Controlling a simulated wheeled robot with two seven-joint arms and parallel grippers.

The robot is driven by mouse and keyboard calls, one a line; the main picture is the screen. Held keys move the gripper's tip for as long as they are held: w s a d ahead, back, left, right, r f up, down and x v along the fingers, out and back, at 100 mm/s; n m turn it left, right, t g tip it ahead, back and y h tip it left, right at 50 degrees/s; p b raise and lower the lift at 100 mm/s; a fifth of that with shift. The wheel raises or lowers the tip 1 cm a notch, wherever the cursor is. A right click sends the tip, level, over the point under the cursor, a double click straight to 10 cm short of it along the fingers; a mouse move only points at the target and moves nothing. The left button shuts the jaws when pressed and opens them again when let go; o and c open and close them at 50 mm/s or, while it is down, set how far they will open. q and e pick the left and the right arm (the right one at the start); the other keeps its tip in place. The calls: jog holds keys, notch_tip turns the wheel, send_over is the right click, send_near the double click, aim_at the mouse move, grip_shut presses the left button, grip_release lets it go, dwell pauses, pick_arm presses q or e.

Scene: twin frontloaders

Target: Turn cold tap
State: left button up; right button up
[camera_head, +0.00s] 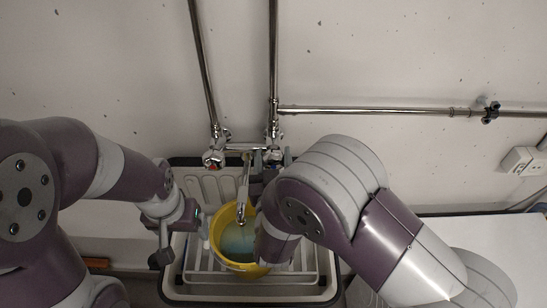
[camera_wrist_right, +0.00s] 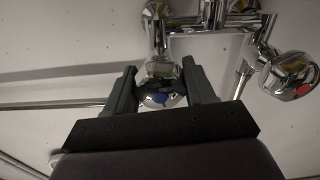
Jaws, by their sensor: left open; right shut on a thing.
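The cold tap (camera_wrist_right: 160,99) is a chrome knob with a blue mark, on the right of the wall mixer (camera_head: 243,149) in the head view. In the right wrist view my right gripper (camera_wrist_right: 160,68) has one finger on each side of this knob and is shut on it. In the head view my right arm and hand mostly hide the knob and the fingers. The hot tap (camera_head: 213,158), with a red mark, also shows at the right of the wrist view (camera_wrist_right: 291,76). My left gripper (camera_head: 182,243) is open and empty at the left of the bucket.
A yellow bucket (camera_head: 217,229) with bluish contents stands in the sink (camera_head: 177,279) under the spout (camera_head: 244,190). Chrome pipes (camera_head: 203,62) run up the wall, and another (camera_head: 365,111) runs right to a small valve (camera_head: 490,111). A white surface (camera_head: 475,240) lies at the right.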

jog(key=o, duration=0.9)
jog(key=shift+s+f, duration=0.1)
jog(key=shift+f, duration=0.05)
jog(key=shift+o, duration=0.7)
jog(key=shift+s, duration=0.1)
jog(key=shift+s, duration=0.35)
jog(key=s+b, duration=0.4)
jog(key=s, duration=0.7)
jog(key=shift+s, duration=0.4)
